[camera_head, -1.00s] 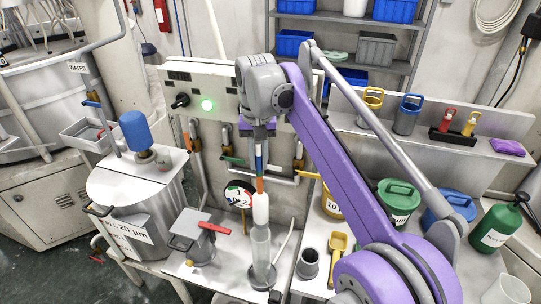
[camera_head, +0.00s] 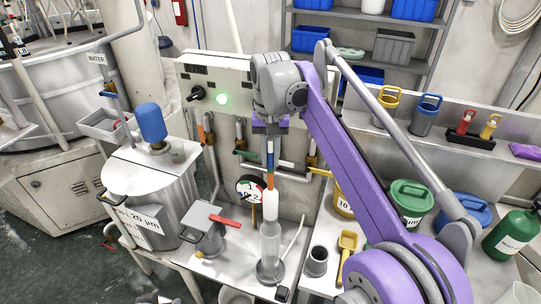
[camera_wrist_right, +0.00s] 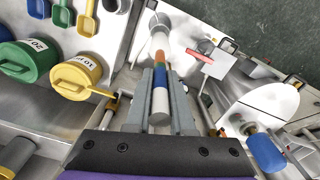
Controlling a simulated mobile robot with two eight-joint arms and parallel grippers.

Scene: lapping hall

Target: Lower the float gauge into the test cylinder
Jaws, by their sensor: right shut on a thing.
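The clear test cylinder (camera_head: 270,244) stands on a round base directly below. The bulb's lower end is at the cylinder's mouth; I cannot tell whether it is inside. In the right wrist view the banded stem (camera_wrist_right: 160,88) lies between the grey fingers (camera_wrist_right: 160,80), with the bulb and cylinder beyond in line. My left gripper is not in view.
A grey box with a red handle (camera_head: 224,222) stands left of the cylinder, and a round dial (camera_head: 250,188) behind it. A dark cup (camera_head: 316,261) and a yellow scoop (camera_head: 347,243) are to the right. Green (camera_head: 408,197) and blue (camera_head: 462,213) buckets stand farther right.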

